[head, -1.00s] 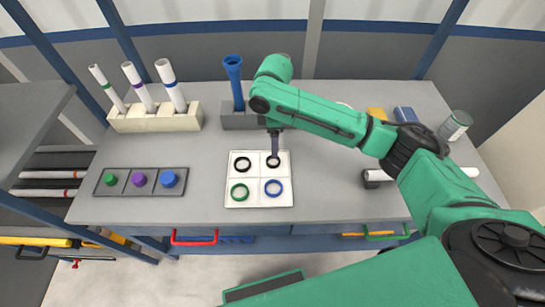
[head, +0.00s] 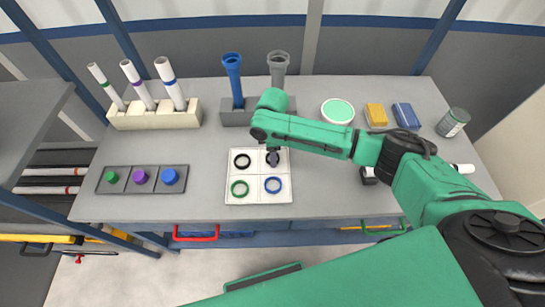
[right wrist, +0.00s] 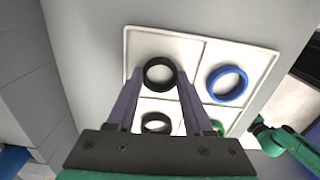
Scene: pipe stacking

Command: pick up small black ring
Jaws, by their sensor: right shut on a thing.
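The small black ring (head: 273,158) lies in the far right cell of the white four-cell tray (head: 233,198). My right gripper (right wrist: 158,85) is shut on this ring, with its two fingers at the ring's sides in the right wrist view. The ring (right wrist: 158,74) looks to be still at tray level. In the head view my gripper partly covers it. A larger black ring (head: 242,162) lies in the far left cell.
A green ring (head: 240,189) and a blue ring (head: 273,185) fill the near cells. Behind stand a white-pipe rack (head: 150,121) and a grey holder with blue (head: 233,80) and grey (head: 278,68) pipes.

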